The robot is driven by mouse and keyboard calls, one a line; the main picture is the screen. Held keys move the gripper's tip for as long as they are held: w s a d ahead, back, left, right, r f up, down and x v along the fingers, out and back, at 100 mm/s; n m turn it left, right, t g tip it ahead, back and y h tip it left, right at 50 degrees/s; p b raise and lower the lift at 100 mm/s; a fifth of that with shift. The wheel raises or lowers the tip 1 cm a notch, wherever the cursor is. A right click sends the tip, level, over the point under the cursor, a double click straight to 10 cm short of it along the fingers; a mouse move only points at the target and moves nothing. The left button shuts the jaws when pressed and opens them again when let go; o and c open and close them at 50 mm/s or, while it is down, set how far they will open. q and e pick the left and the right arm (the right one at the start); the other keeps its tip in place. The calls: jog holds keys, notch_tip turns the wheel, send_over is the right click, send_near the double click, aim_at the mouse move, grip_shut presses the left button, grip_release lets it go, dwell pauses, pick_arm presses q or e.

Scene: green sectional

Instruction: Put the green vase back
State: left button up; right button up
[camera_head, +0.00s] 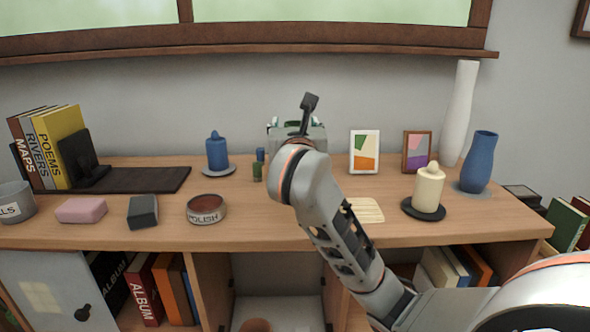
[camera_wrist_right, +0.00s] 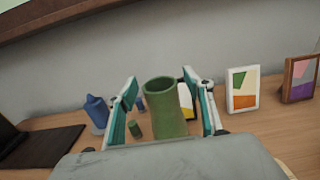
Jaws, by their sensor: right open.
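The green vase (camera_wrist_right: 165,108) is a plain cylinder with an open top. In the right wrist view it stands upright between the two teal-lined fingers of my right gripper (camera_wrist_right: 167,100). The fingers are open, with a visible gap on the left side; contact on the right is hard to judge. In the head view my right gripper (camera_head: 297,127) is over the back middle of the wooden desk top (camera_head: 330,222), and my wrist and forearm hide the vase. The vase's base is hidden in the wrist view. My left gripper is not in view.
Small green (camera_head: 257,172) and blue (camera_head: 260,155) pieces stand just left of my gripper. A blue candle (camera_head: 217,152) is further left. Picture frames (camera_head: 364,152), a cream candle (camera_head: 428,188), a blue vase (camera_head: 479,163) and a tall white vase (camera_head: 459,115) stand to the right.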

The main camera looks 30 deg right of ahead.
grip_shut()
jog(key=shift+r, duration=0.1)
